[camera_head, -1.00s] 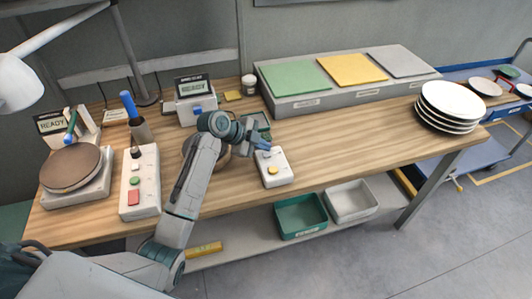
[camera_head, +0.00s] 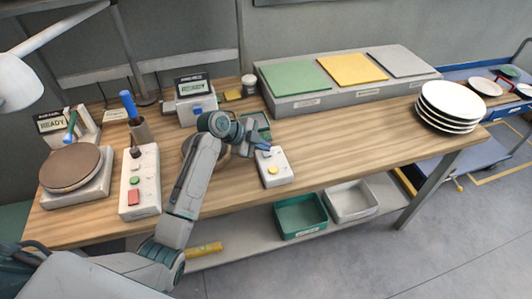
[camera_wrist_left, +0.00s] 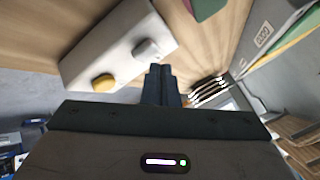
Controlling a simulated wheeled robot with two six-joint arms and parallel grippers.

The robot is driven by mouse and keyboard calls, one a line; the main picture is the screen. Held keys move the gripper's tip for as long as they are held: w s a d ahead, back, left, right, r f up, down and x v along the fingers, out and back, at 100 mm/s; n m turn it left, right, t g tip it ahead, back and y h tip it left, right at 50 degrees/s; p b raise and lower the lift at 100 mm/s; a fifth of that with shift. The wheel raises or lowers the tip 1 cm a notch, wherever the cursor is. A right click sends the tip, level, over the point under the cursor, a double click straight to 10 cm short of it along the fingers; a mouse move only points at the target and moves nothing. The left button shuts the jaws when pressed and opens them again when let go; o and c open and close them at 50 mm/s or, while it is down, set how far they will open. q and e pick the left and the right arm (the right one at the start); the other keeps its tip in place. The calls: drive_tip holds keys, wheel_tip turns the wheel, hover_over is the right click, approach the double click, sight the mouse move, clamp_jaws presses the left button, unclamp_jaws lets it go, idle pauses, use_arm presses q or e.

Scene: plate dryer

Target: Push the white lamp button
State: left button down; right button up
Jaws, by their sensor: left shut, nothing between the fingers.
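A small white button box (camera_head: 279,177) sits near the front edge of the wooden table. It carries a yellow button (camera_head: 272,170) and, farther back, a whitish button that the gripper partly covers in the head view. In the left wrist view the white button (camera_wrist_left: 145,49) and the yellow button (camera_wrist_left: 103,83) both show on the box. My left gripper (camera_head: 265,147) is shut and empty at the far end of the box. In the wrist view its fingertips (camera_wrist_left: 160,70) appear close beside the white button; I cannot tell whether they touch it.
A white panel (camera_head: 148,192) with red and green buttons and a hot-plate-like round disc (camera_head: 70,166) stand at left. Stacked plates (camera_head: 449,106) are at right. A grey platform (camera_head: 320,101) with coloured mats lies behind. The table's middle right is clear.

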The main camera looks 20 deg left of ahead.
sight(263, 154)
use_arm(q)
drive_tip(key=shift+f, duration=0.35)
drive_tip(key=shift+f+b, duration=0.2)
drive_tip(key=shift+b, duration=0.1)
idle(0.4)
drive_tip(key=shift+r+p, duration=0.55)
drive_tip(key=shift+r, duration=0.15)
wheel_tip(263, 154, up, 6)
drive_tip(key=p, duration=0.4)
